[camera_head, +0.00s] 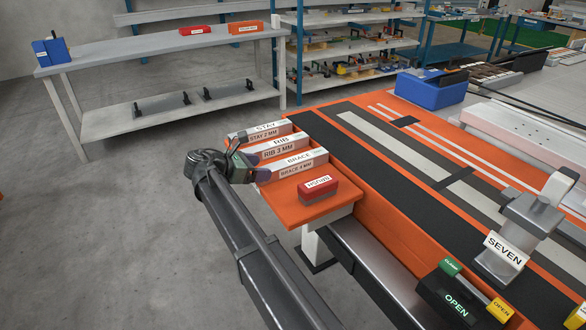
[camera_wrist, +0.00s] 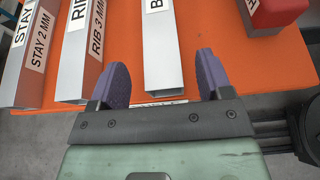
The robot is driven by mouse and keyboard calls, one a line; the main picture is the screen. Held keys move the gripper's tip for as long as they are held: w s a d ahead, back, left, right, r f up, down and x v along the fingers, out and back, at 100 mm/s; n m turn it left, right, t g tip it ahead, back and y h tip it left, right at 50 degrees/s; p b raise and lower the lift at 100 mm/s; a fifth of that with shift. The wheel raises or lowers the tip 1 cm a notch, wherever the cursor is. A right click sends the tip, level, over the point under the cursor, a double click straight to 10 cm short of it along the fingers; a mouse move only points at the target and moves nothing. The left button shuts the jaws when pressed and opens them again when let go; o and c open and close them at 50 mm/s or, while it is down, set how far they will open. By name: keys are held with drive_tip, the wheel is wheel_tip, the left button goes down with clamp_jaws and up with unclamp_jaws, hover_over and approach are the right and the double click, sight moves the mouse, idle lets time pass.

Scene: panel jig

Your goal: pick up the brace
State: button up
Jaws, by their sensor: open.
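The brace (camera_head: 311,159) is a pale grey bar with white BRACE labels, lying on an orange shelf (camera_head: 320,207) at the jig's end. In the wrist view, the brace (camera_wrist: 164,55) runs away from me, and its near end lies between the spread fingers of my gripper (camera_wrist: 161,78). Gaps show on both sides of it. In the head view, my gripper (camera_head: 257,174) is at the labelled end of the brace, partly hidden by my wrist. It is open and holds nothing.
The rib (camera_head: 284,147) and the stay (camera_head: 262,132) lie to the left of the brace, the rib (camera_wrist: 85,60) close to my left finger. A red block (camera_head: 318,188) sits to the right. The long jig (camera_head: 400,230) extends right; open floor lies left.

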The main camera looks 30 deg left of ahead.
sight(274, 169)
drive_tip(key=b+x, duration=0.1)
drive_tip(key=x, duration=0.2)
drive_tip(key=shift+w+d+f, duration=0.15)
drive_tip(key=shift+w+d, duration=0.05)
drive_tip(key=c, duration=1.2)
wheel_tip(274, 169, up, 22)
drive_tip(key=p, duration=2.2)
drive_tip(key=f+b, duration=2.2)
drive_tip(key=shift+s+d+f, duration=0.1)
drive_tip(key=shift+s+d, duration=0.15)
drive_tip(key=shift+d, duration=0.15)
drive_tip(key=shift+r, duration=0.3)
drive_tip(key=shift+f, duration=0.1)
